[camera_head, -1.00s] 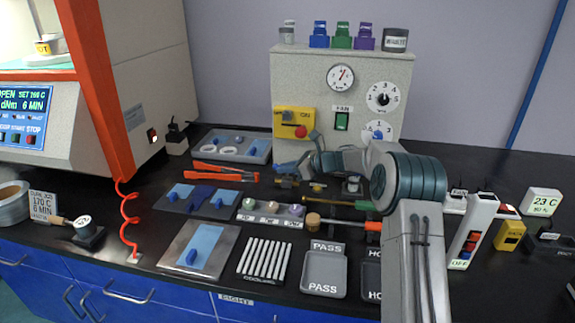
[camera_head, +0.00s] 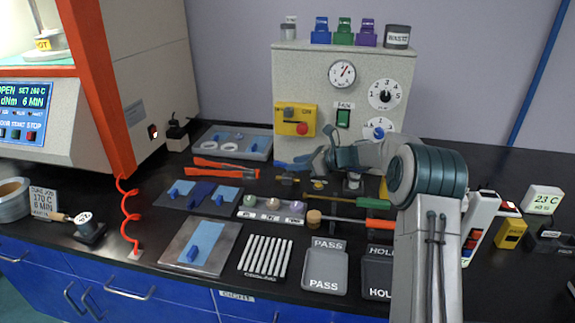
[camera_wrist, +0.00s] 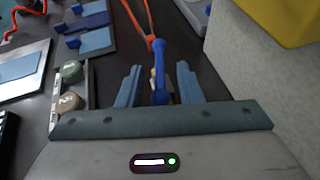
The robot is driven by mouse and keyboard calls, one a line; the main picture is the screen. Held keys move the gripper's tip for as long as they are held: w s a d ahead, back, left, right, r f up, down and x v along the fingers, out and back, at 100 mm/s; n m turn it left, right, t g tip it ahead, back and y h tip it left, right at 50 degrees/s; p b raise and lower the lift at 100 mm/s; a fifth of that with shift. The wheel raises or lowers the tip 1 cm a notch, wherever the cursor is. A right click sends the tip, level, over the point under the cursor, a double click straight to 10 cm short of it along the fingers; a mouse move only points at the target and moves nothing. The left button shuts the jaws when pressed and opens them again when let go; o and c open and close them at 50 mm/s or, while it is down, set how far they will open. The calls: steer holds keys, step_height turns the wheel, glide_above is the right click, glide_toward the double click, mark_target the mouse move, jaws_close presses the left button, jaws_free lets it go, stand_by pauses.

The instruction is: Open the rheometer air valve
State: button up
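The air valve has a blue lever (camera_wrist: 159,70), which runs lengthwise between my fingers in the wrist view, with a little brass showing beside it. In the head view the blue lever (camera_head: 286,166) lies low in front of the grey cabinet, with its brass body (camera_head: 288,180) just below. My gripper (camera_wrist: 158,85) is open, with a gap on each side of the lever; no contact shows. In the head view my gripper (camera_head: 312,167) is at the right of the valve, its fingers partly hidden by my wrist.
The grey cabinet (camera_head: 344,75) stands right behind the valve, with a yellow switch box (camera_head: 295,113) low on its front. Red-orange pliers (camera_head: 225,168) lie to the left. A tray of coloured samples (camera_head: 271,209) and a green-handled screwdriver (camera_head: 372,203) lie in front.

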steer(key=v, duration=0.9)
steer(key=shift+s+r, duration=0.1)
steer(key=shift+r, duration=0.05)
steer(key=shift+c, duration=0.3)
